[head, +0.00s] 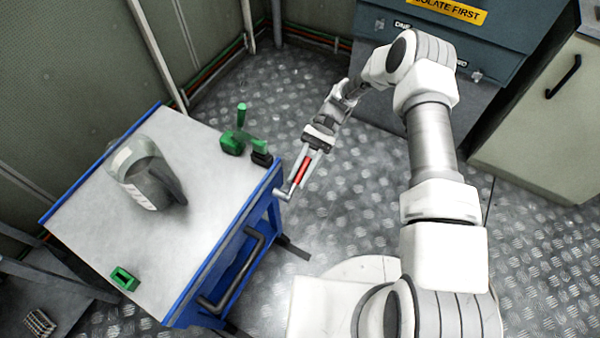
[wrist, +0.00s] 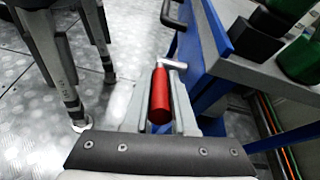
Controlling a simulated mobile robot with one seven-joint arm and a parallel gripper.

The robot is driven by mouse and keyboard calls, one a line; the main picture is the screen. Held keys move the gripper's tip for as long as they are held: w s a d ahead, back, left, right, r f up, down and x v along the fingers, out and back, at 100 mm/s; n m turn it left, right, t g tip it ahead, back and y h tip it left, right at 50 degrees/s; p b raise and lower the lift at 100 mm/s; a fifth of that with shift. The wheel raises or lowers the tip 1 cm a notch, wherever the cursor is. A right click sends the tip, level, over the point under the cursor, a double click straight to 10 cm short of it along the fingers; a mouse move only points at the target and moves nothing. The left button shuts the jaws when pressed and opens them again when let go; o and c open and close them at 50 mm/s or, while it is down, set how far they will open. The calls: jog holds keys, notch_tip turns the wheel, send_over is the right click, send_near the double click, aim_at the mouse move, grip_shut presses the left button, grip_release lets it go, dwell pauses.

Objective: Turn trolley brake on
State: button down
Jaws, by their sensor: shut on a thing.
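The trolley has a grey top (head: 205,205) and a blue frame. Its blue side also shows in the wrist view (wrist: 212,28). The brake lever has a red grip (head: 304,170) on a silver rod, at the trolley's right side. In the wrist view the red grip (wrist: 160,97) points toward me, and the silver rod (wrist: 173,64) runs right to the blue side. My gripper (head: 292,182) is at the lever, with its fingers on either side of the red grip, shut on it. The lever's pivot is not clear.
A green cordless tool (head: 235,142) stands near the trolley's back corner. A grey container (head: 135,165) and a green block (head: 124,279) are also on top. A blue-grey cabinet (head: 440,110) stands behind my arm.

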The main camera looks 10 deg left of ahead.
jog(key=c, duration=0.7)
grip_release()
jog(key=shift+c, duration=0.2)
jog(key=v, duration=1.2)
